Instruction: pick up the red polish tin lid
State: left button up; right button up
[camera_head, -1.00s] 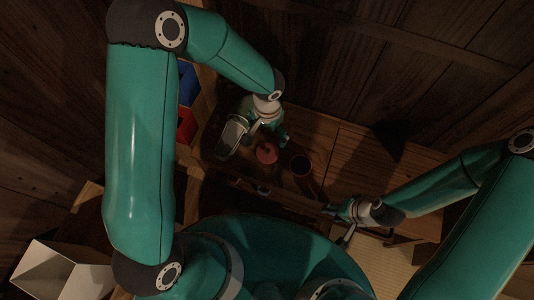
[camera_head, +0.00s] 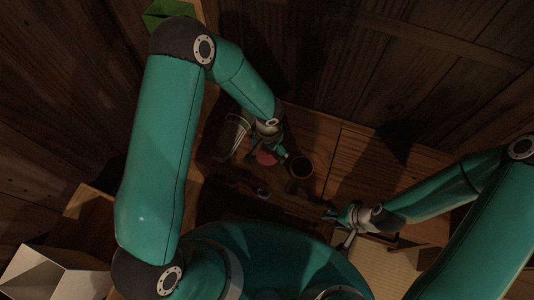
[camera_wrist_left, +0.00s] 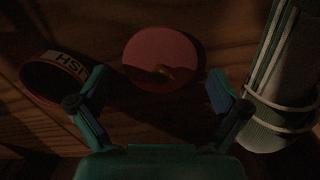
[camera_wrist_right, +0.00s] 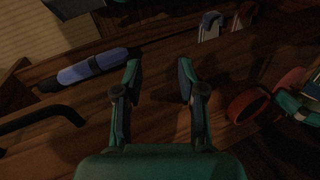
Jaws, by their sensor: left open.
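The red polish tin lid (camera_head: 265,158) lies on the wooden bench top, partly hidden by my left gripper (camera_head: 275,151) in the head view. In the left wrist view the lid (camera_wrist_left: 160,58) is a flat red disc with a small brass-coloured piece on it. My left gripper (camera_wrist_left: 156,86) is open, with the lid beyond and between its fingertips, apart from them. The open round tin (camera_wrist_left: 48,80) with partly legible lettering stands to the left of the lid there. My right gripper (camera_wrist_right: 159,74) is open and empty over the bench's front part.
A white open box (camera_head: 50,275) is at lower left.

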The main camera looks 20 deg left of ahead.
pick_arm(q)
jog(key=shift+c, duration=0.3)
jog(key=c, duration=0.9)
jog(key=shift+s, duration=0.1)
jog(key=shift+c, duration=0.3)
jog(key=shift+r, duration=0.1)
